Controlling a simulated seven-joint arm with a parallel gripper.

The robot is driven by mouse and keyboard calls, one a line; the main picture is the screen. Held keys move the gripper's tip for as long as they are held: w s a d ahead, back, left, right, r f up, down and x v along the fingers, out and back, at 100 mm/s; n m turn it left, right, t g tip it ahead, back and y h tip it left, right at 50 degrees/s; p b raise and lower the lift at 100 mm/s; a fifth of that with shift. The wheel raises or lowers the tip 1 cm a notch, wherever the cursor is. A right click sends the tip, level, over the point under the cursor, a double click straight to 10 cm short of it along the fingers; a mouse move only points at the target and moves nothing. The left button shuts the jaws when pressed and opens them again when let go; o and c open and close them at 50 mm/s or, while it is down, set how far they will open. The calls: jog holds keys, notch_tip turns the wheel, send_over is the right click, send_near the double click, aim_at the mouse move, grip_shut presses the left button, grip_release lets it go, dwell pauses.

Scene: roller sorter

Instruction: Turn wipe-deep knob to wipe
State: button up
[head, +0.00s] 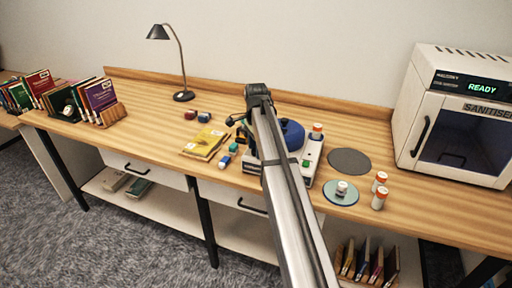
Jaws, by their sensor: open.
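No knob with wipe and deep marks can be made out in the head view. A white machine (308,172) with a blue dome (293,135) stands at the middle of the bench, partly hidden behind my arm. A green button-like part (306,163) shows on its right side. My gripper (237,121) seems to be the small dark parts at the left of my arm's far end, just left of the machine. It looks empty, and its fingers are too small and too covered to see well.
A white sanitiser (463,120) reading READY stands at the right.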

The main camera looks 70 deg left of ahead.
jog(key=c, duration=1)
jog(key=shift+c, duration=0.2)
jog(key=shift+n, duration=0.3)
jog(key=n, duration=0.3)
jog(key=shift+n, duration=2.6)
